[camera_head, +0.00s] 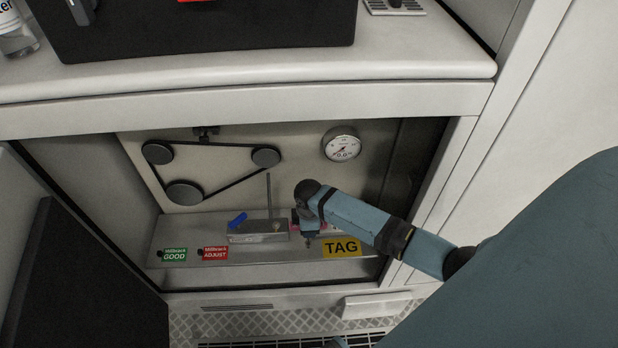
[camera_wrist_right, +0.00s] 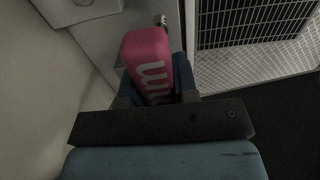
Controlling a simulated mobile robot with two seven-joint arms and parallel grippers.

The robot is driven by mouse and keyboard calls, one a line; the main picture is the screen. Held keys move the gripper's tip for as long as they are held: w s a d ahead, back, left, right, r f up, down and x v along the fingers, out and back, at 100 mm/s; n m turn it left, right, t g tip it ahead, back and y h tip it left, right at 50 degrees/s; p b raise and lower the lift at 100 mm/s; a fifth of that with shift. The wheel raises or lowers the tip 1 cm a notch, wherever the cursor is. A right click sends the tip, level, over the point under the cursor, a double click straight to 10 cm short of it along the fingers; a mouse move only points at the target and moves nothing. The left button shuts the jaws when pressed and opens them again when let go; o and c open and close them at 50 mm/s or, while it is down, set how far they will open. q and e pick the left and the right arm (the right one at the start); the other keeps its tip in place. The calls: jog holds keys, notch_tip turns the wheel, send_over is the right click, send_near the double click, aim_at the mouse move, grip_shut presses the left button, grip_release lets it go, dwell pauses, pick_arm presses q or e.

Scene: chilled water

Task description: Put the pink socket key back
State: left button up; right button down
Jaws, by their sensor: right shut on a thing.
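The pink socket key (camera_wrist_right: 148,58) shows in the right wrist view with pale "mm" lettering on its handle and a metal tip at its far end. My right gripper (camera_wrist_right: 157,92) is shut on its handle, a finger on each side. In the head view my right gripper (camera_head: 309,228) is inside the open cabinet, over the grey shelf (camera_head: 280,272). Only a little pink shows beside it there; the arm hides the rest. My left gripper is not in view.
On the shelf are a metal block (camera_head: 255,238) with an upright rod, a blue piece (camera_head: 237,220), a green GOOD tag (camera_head: 174,254), a red ADJUST tag (camera_head: 215,253) and a yellow TAG label (camera_head: 342,247). Behind are a belt with pulleys (camera_head: 184,193) and a gauge (camera_head: 342,147).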

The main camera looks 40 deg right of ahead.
aim_at(309, 242)
notch_tip(309, 242, down, 4)
jog(key=shift+r+b, duration=0.1)
jog(key=shift+b, duration=0.25)
jog(key=c, duration=0.9)
grip_release()
jog(key=shift+f, duration=0.2)
